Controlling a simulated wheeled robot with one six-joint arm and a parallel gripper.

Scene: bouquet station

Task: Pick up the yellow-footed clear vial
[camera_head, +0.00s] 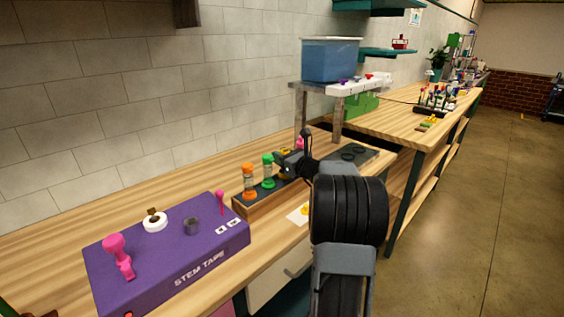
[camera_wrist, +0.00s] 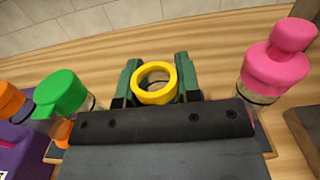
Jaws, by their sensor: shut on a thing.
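The yellow-footed clear vial shows in the wrist view as a yellow ring (camera_wrist: 155,83) with a see-through middle, between the two green fingers of my gripper (camera_wrist: 155,85). My gripper is shut on it. In the head view my gripper (camera_head: 288,168) is at the wooden rack, with a bit of yellow at its tip; the vial's clear body is mostly hidden there. I cannot tell whether the vial still touches the rack.
An orange vial (camera_head: 249,183) and a green vial (camera_head: 268,170) stand left of my gripper; a pink vial (camera_wrist: 274,65) stands close on the right in the wrist view. A purple stem tape box (camera_head: 165,250) lies left. A shelf with a blue tub (camera_head: 330,60) stands behind.

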